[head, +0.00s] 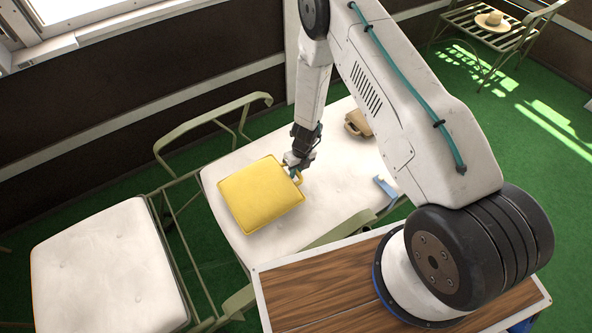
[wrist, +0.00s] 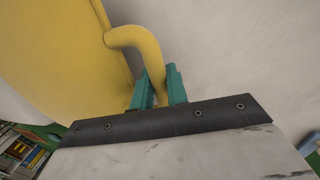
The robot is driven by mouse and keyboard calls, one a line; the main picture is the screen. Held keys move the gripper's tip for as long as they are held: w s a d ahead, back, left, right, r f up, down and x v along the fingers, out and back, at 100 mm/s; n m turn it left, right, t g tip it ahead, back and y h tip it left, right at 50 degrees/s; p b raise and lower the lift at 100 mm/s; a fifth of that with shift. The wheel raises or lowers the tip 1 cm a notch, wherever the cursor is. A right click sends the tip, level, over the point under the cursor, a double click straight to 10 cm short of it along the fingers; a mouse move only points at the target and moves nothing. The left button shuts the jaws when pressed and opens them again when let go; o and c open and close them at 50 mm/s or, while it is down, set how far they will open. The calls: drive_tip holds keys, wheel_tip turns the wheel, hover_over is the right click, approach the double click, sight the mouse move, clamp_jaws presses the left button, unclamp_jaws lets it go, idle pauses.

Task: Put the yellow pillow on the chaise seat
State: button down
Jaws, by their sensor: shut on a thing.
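The yellow pillow (head: 258,197) is a squarish cushion with a loop handle at its right corner. My gripper (head: 293,170) is shut on that handle. In the wrist view the teal fingertips (wrist: 160,90) stand on either side of the yellow handle (wrist: 138,38), and the pillow (wrist: 60,50) fills the upper left. The pillow is over the left part of a long white cushion (head: 335,185) on a green metal frame with armrests, which looks like the chaise seat. I cannot tell whether the pillow touches the cushion.
A tan object (head: 358,122) and a small blue item (head: 385,188) are on the long cushion's right part. A separate white cushion (head: 110,272) lies left across a gap with green rails. A green armrest (head: 212,125) rises behind. A hat (head: 493,20) sits on a far bench.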

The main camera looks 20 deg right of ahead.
drive_tip(key=c, duration=0.7)
unclamp_jaws()
drive_tip(key=shift+o, duration=0.2)
drive_tip(key=v, duration=0.7)
drive_tip(key=shift+a, duration=0.25)
idle(0.4)
drive_tip(key=v, duration=0.7)
drive_tip(key=shift+r, duration=0.4)
